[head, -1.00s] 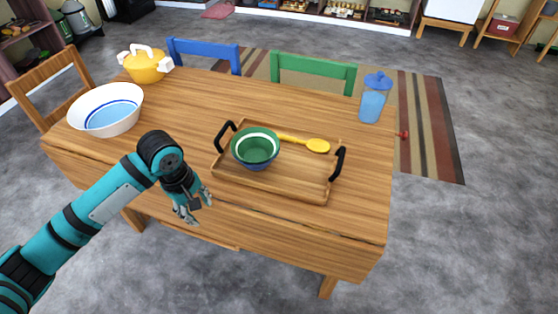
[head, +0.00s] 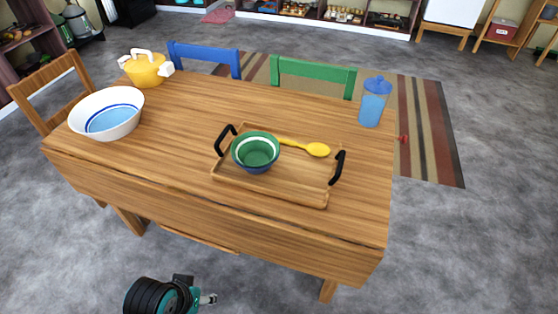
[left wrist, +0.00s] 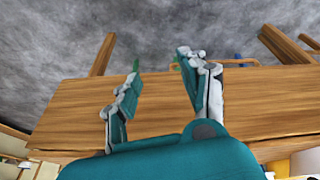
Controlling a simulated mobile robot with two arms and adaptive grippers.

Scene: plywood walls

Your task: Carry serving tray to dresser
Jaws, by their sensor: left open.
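The serving tray (head: 300,192) is wooden with two black handles and lies flat on the wooden table. A green bowl (head: 256,150) with a blue base and a yellow spoon (head: 305,147) are on it. My left gripper (head: 208,299) is low in front of the table at the bottom of the head view, apart from the tray. In the left wrist view its two fingers (left wrist: 160,65) are spread with nothing between them, and the table's wood lies beyond. My right gripper is not in view. I cannot make out a dresser for certain.
On the table (head: 180,170) stand a white and blue bowl (head: 107,113), a yellow pot (head: 146,70) and a blue jar (head: 373,104). Blue (head: 205,57) and green (head: 312,75) chairs are behind, a wooden chair at left. The grey floor at front and right is clear.

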